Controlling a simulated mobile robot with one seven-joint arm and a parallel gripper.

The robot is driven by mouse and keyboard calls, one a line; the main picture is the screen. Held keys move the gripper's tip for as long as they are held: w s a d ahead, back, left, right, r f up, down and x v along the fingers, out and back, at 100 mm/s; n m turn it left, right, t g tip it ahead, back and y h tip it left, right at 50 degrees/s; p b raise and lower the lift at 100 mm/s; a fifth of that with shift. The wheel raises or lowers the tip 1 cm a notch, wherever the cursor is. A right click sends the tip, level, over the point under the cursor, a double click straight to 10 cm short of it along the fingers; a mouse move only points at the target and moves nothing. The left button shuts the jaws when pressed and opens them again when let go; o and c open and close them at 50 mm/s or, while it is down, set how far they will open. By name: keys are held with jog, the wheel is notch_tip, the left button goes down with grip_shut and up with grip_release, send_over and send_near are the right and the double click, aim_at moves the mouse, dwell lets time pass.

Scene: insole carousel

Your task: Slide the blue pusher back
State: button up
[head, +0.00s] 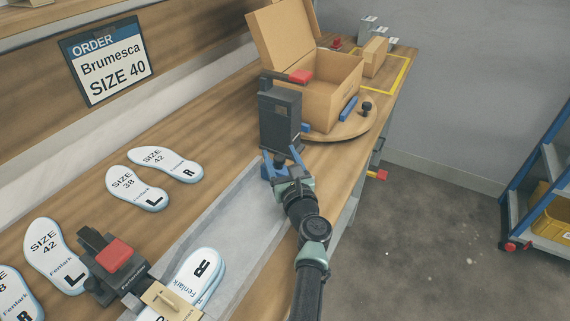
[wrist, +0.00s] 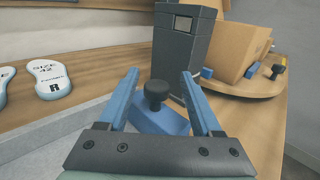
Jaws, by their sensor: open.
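The blue pusher (wrist: 160,122) is a low blue block with a black knob (wrist: 157,93) on top. It sits at the foot of a dark grey post (head: 280,115) and also shows in the head view (head: 267,172), partly hidden by my gripper. My gripper (wrist: 158,74) is open, its two blue fingers on either side of the knob, apart from it in the wrist view. It also shows in the head view (head: 279,157) at the far end of the grey strip. I cannot tell if the fingers touch the block.
An open cardboard box (head: 335,90) stands on a round wooden turntable (head: 345,128) behind the post. Several insoles (head: 165,163) lie left. An order sign (head: 105,60) hangs on the wall.

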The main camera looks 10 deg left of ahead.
jog(key=p+v, duration=0.3)
jog(key=v, duration=0.9)
jog(key=shift+s+d+r, duration=0.1)
jog(key=shift+s+d, duration=0.15)
jog(key=shift+s, duration=0.1)
